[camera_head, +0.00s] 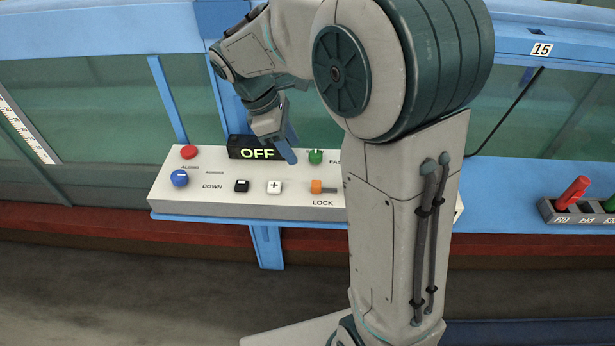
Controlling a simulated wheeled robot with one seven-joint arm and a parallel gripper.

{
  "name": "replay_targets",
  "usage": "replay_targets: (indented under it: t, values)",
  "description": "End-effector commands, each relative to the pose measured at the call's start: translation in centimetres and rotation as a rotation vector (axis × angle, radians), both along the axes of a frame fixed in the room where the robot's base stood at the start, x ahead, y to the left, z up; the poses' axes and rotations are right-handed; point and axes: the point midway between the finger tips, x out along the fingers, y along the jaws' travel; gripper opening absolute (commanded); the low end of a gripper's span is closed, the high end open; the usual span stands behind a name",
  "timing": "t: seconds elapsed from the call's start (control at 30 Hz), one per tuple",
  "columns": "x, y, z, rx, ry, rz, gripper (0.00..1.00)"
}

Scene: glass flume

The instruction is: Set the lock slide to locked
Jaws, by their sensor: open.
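The lock slide is an orange knob (316,187) at the left end of a short dark slot, above the word LOCK on a white control panel (225,205). The slot's right part runs close to my arm. No mark shows which end means locked. My gripper (287,148) is above the panel, in front of the black OFF display, up and left of the orange knob and apart from it. It is open and I see nothing in it. My upper arm hides the panel's right part.
A red button (188,152), a blue knob (179,178), a black button (241,186), a white plus button (274,187) and a green knob (315,156) surround the slide. A red-handled lever block (573,215) stands at right. Glass walls rise behind the panel.

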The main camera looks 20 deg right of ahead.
Motion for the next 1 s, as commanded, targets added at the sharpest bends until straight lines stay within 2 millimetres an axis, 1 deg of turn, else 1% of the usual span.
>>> replay_targets:
  t: [0.03,0.2,0.4,0.5,0.6,0.7,1.0]
  values:
    - [-0.2,-0.6,-0.8,-0.001,0.003,-0.007,0.44]
    - [-0.7,-2.1,-4.2,-0.001,0.006,-0.012,0.44]
    - [-1.1,-3.5,-8.0,0.0,0.004,-0.009,0.44]
    - [-1.3,-4.0,-9.4,0.0,0.001,-0.009,0.44]
    - [-1.4,-4.4,-10.5,0.0,0.001,-0.009,0.44]
    - [-1.5,-4.6,-11.1,0.001,-0.001,-0.009,0.44]
    - [-1.5,-4.7,-11.4,0.002,-0.001,-0.007,0.44]
